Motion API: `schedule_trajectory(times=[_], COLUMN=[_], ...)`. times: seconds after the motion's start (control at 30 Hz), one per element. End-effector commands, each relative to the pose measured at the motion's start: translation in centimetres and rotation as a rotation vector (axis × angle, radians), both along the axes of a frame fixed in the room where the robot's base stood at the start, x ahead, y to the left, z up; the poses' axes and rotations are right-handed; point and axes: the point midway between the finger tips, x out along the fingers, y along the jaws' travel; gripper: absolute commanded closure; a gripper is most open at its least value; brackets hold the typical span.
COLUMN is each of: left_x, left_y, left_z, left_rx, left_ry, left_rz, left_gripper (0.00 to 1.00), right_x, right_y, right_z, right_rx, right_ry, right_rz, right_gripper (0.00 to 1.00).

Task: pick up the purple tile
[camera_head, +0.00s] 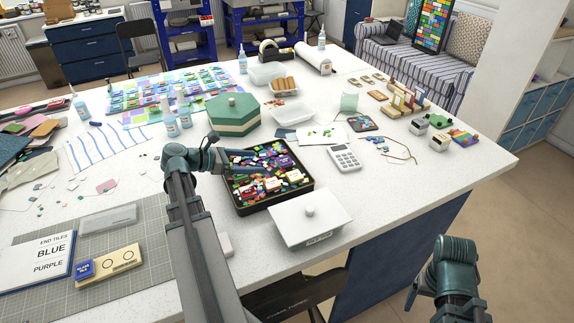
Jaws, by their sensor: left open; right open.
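The black tray (241,209) in the middle of the table holds a crowded mix of small coloured tiles. Some larger labelled tiles lie among them, and a purple-blue one (272,184) shows near the middle. Its label is too small to read, so I cannot tell whether it is the purple tile. My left gripper (262,163) is open over the tray's back-left part, and its dark fingers hide some tiles. I see nothing between them. My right gripper (421,292) is beyond the table's right edge at the lower right, clear of the tray.

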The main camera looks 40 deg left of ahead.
Motion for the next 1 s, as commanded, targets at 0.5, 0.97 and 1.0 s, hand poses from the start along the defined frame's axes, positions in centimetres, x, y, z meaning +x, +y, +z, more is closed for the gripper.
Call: schedule_trajectory(times=[0.5, 0.97, 1.0], left_x=[3.1, 7.0, 7.0], left_y=[-1.7, -4.0, -4.0], left_z=[-1.3, -2.6, -2.6], left_rx=[0.0, 0.0, 0.0], left_ry=[0.0, 0.0, 0.0], left_rz=[-0.002, 0.0, 0.0], left_gripper=[0.1, 0.1, 0.1], right_x=[0.0, 0.0, 0.0], right_y=[0.0, 0.0, 0.0], right_z=[-1.3, -2.6, -2.6], right_rx=[0.0, 0.0, 0.0], right_ry=[0.0, 0.0, 0.0], right_rz=[0.0, 0.0, 0.0], right_gripper=[0.16, 0.16, 0.16])
